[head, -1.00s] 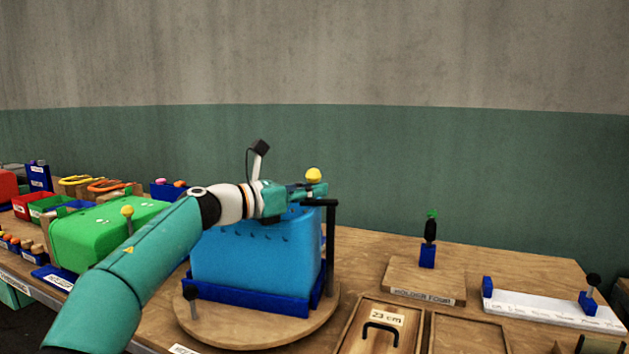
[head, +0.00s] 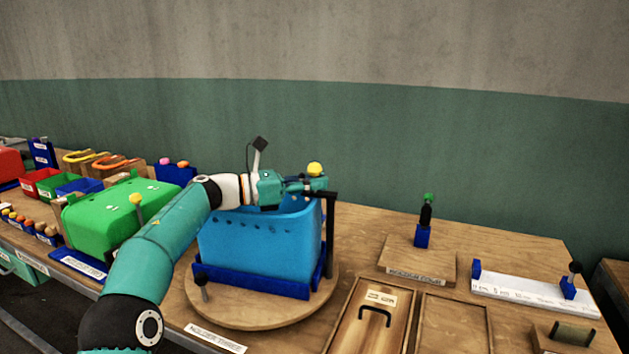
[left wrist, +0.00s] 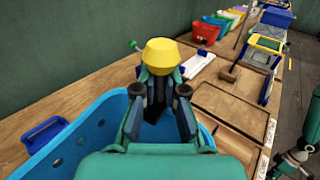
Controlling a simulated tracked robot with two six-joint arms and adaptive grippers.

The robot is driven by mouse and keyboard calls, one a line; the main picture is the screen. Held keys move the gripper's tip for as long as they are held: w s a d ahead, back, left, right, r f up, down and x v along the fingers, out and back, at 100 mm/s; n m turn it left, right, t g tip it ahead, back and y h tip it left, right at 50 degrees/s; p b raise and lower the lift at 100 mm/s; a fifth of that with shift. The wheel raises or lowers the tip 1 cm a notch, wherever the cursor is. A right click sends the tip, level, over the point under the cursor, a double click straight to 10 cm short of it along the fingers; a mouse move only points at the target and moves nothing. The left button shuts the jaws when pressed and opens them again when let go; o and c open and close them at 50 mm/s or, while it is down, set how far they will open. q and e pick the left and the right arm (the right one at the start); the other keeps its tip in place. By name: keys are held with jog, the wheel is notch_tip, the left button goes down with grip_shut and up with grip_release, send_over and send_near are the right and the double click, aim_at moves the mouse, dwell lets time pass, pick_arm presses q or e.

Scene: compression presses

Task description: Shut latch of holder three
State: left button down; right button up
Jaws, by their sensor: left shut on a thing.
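Holder three is a blue frame (head: 250,284) on a round wooden base (head: 250,316), with a label (head: 215,338) at the table edge in front. An open blue bin (head: 262,252) stands in the frame. At its right side a black post (head: 330,240) carries a black latch arm near the bin's rim. My left gripper (head: 314,185) is shut on the latch's yellow knob (head: 315,169). In the left wrist view the yellow knob (left wrist: 160,54) sticks up between the fingers. The fingers partly hide the latch arm.
A green bin (head: 115,220) in another holder stands left, under my left arm. Holder four (head: 420,264) with its green-tipped latch (head: 427,212) is to the right, beside a white ruler (head: 530,296). Wooden trays (head: 372,340) lie front right.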

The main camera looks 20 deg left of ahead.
pick_arm(q)
jog(key=shift+s+r, duration=0.1)
jog(key=shift+r, duration=0.35)
jog(key=c, duration=1.2)
grip_release()
jog(key=shift+d, duration=0.1)
jog(key=shift+s, duration=0.1)
jog(key=shift+f, duration=0.2)
jog(key=v, duration=1.2)
jog(key=shift+f, duration=0.1)
